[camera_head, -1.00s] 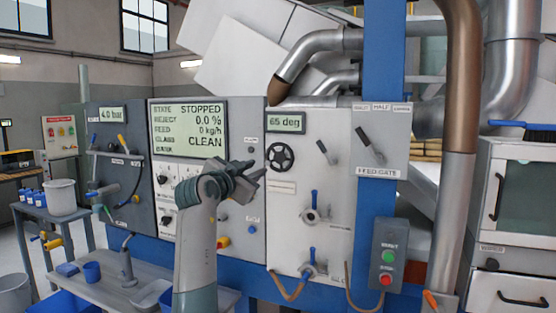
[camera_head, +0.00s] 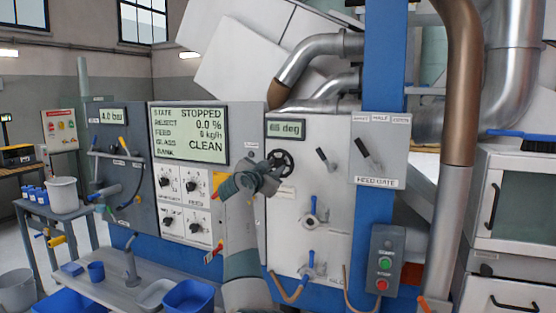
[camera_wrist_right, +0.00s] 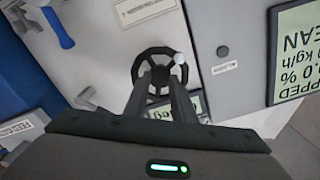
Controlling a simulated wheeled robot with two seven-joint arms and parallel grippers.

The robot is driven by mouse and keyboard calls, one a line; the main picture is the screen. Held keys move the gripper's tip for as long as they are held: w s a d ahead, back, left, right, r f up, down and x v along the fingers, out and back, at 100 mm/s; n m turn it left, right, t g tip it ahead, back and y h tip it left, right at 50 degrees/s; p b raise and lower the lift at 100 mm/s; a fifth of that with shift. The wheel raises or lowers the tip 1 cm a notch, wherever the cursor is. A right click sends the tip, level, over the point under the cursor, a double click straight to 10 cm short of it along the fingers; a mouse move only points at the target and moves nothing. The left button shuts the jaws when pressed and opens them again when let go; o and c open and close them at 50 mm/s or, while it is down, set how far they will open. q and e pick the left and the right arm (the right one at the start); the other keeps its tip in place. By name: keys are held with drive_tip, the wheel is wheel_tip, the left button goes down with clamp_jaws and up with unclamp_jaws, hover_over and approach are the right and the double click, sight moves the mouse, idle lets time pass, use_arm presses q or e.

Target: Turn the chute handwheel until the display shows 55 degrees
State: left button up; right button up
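The chute handwheel (camera_head: 281,162) is a black spoked wheel on the white panel, under a small display (camera_head: 286,128) that reads about 65 deg; its last digit is blurred. My right gripper (camera_head: 268,171) is at the wheel's lower left in the head view and hides part of it. In the right wrist view the fingers (camera_wrist_right: 161,84) are apart and overlap the near part of the handwheel (camera_wrist_right: 160,53). A pale knob shows on the rim there. I cannot tell whether the fingers touch the wheel. My left gripper is not in view.
A larger screen (camera_head: 188,132) reads STOPPED and CLEAN. Blue-handled valves (camera_head: 312,220) sit below the wheel. A feed gate lever (camera_head: 368,153) and a button box (camera_head: 386,262) are to the right. A bench with blue bins (camera_head: 188,296) stands in front at left.

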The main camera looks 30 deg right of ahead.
sight(278, 164)
drive_tip(key=shift+p+x, duration=0.45)
drive_tip(key=shift+x, duration=1.1)
clamp_jaws()
